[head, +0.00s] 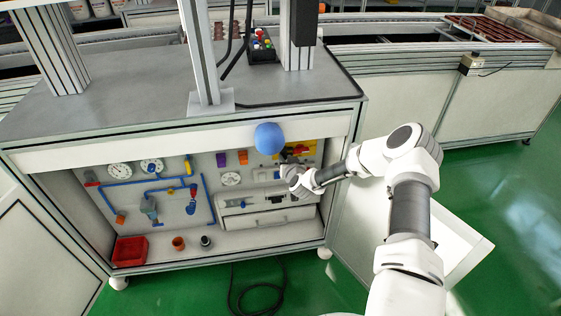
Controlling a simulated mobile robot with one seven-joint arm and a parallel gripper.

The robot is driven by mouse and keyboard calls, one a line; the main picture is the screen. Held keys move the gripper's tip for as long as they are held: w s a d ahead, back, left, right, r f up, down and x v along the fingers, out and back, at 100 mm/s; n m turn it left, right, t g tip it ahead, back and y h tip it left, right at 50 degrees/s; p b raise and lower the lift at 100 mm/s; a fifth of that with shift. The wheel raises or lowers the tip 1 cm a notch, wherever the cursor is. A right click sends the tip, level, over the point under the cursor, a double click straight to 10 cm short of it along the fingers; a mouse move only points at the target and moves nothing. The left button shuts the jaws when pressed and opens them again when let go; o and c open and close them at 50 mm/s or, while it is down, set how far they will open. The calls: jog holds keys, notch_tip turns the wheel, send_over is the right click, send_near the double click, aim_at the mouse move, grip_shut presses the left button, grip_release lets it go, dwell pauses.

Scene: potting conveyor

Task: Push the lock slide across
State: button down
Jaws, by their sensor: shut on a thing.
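A yellow plate (307,148) with a red part on it sits on the back panel of the open cabinet, at the upper right. I cannot make out the lock slide for sure at this size. My gripper (285,157) reaches into the cabinet from the right, at the left end of the yellow plate. It is shut on a small dark part there; the gripper and wrist hide most of it, and I cannot tell whether it is the lock slide.
Gauges (120,171) and blue pipes (148,180) fill the panel's left. A red bin (130,250) and small pots stand on the cabinet floor. The worktop edge (180,131) overhangs the opening. A black cable lies on the green floor.

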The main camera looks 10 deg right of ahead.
jog(key=shift+d, duration=0.7)
jog(key=c, duration=0.7)
grip_release()
jog(key=shift+d, duration=0.1)
jog(key=shift+s, duration=0.1)
jog(key=p+v, duration=0.4)
jog(key=v, duration=1.3)
jog(key=shift+r, duration=0.15)
